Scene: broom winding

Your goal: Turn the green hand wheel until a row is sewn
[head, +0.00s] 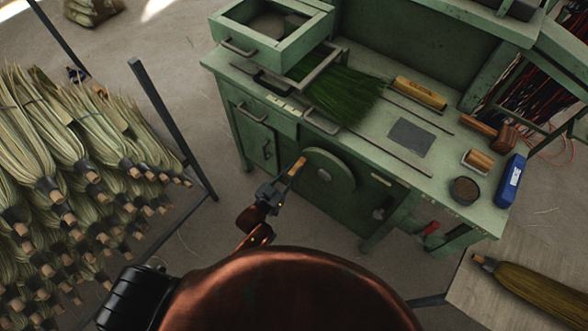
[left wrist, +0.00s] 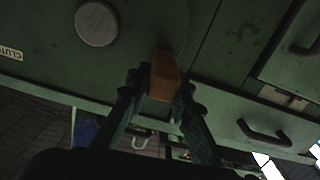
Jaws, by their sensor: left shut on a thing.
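The green hand wheel (head: 330,178) is a round disc on the front of the green workbench. Its wooden handle (head: 298,165) sticks out at the wheel's left side. My left gripper (head: 288,179) is at the handle. In the left wrist view, the fingers (left wrist: 163,92) are shut on the orange-brown handle (left wrist: 164,68), one on each side. A round grey hub (left wrist: 97,23) shows at the upper left there. Green bristles (head: 342,93) lie fanned out on the bench top. I cannot see stitches on them. My right gripper is not in view.
The green bench top holds a grey plate (head: 411,137), a wooden mallet (head: 492,130) and a blue box (head: 510,181). A rack of straw brooms (head: 75,165) stands at left. Another broom (head: 540,291) lies on a table at lower right.

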